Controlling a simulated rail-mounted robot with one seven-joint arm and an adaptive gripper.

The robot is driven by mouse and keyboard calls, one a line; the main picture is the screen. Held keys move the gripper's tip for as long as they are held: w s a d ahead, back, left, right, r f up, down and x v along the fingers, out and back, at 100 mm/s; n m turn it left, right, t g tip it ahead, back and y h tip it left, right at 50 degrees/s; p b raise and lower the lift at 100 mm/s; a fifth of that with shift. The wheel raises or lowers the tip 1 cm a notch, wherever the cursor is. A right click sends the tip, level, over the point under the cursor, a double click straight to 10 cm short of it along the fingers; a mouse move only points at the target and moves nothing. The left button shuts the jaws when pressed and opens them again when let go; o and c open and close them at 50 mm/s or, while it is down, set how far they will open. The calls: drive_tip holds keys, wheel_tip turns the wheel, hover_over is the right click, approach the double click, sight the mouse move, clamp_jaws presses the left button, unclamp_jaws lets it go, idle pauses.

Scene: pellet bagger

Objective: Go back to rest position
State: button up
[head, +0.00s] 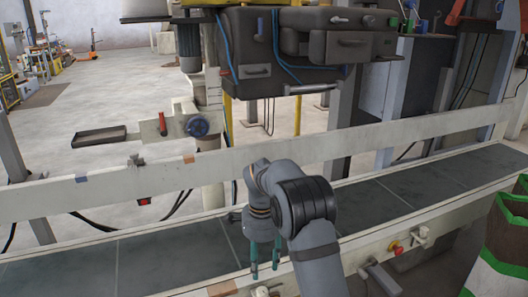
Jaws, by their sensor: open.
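My gripper (264,271) hangs pointing down at the end of my grey arm, in the lower middle of the head view. Its two teal fingers are apart, with nothing between them. The fingers are over the near edge of the dark conveyor belt (165,259). How high they are above it I cannot tell. My arm hides part of the belt behind it.
A long pale guard rail (330,143) runs behind the belt. The bagging machine (255,60) with dark boxes stands beyond it. A red button (397,249) is on the near frame. A green, white and brown bag (505,245) stands at the right. The visible belt is bare.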

sight(262, 290)
wheel_tip(262, 290, down, 11)
drive_tip(key=shift+r, duration=0.1)
idle(0.4)
